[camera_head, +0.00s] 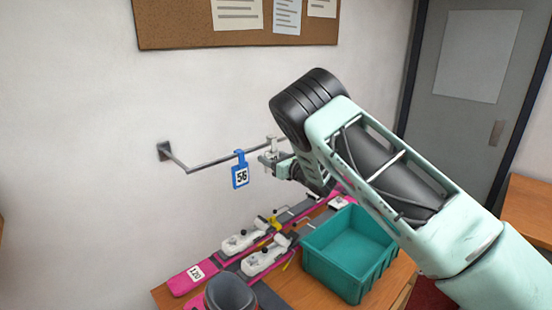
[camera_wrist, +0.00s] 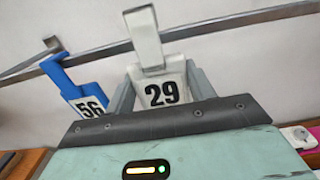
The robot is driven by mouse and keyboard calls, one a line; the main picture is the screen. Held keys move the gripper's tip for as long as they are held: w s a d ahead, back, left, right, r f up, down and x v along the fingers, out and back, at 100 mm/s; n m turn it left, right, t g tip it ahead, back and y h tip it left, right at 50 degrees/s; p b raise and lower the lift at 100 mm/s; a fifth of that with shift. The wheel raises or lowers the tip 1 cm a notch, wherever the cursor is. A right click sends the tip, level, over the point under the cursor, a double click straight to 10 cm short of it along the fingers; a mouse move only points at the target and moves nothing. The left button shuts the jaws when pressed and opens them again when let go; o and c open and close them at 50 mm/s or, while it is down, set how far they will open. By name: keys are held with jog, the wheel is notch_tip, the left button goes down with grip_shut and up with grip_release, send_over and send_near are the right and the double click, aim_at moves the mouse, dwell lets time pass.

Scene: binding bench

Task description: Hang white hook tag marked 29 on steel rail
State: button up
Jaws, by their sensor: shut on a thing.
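The white hook tag marked 29 (camera_wrist: 161,92) is upright between the fingers of my gripper (camera_wrist: 165,92), which is shut on it. In the head view, the tag's white hook (camera_head: 271,144) shows above my gripper (camera_head: 270,158) at the rail. The steel rail (camera_head: 210,162) is fixed to the wall; in the wrist view the rail (camera_wrist: 220,31) passes behind the upper hook. I cannot tell whether the hook rests on the rail. A blue hook tag marked 56 (camera_head: 240,177) hangs on the rail to the left; it also shows in the wrist view (camera_wrist: 73,84).
Below are pink skis (camera_head: 185,281) with white bindings on a wooden bench (camera_head: 323,293). A corkboard (camera_head: 180,25) is above.

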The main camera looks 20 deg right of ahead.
jog(key=shift+p+x, duration=0.35)
jog(key=shift+x, duration=0.45)
jog(key=shift+f+b, duration=0.8)
jog(key=shift+b, duration=0.4)
jog(key=shift+f, duration=0.1)
jog(key=o, duration=1)
jog(key=shift+o, duration=0.2)
jog(key=shift+s, duration=0.1)
jog(key=b+v, duration=0.7)
jog(key=v, duration=1)
jog(key=shift+b, duration=0.4)
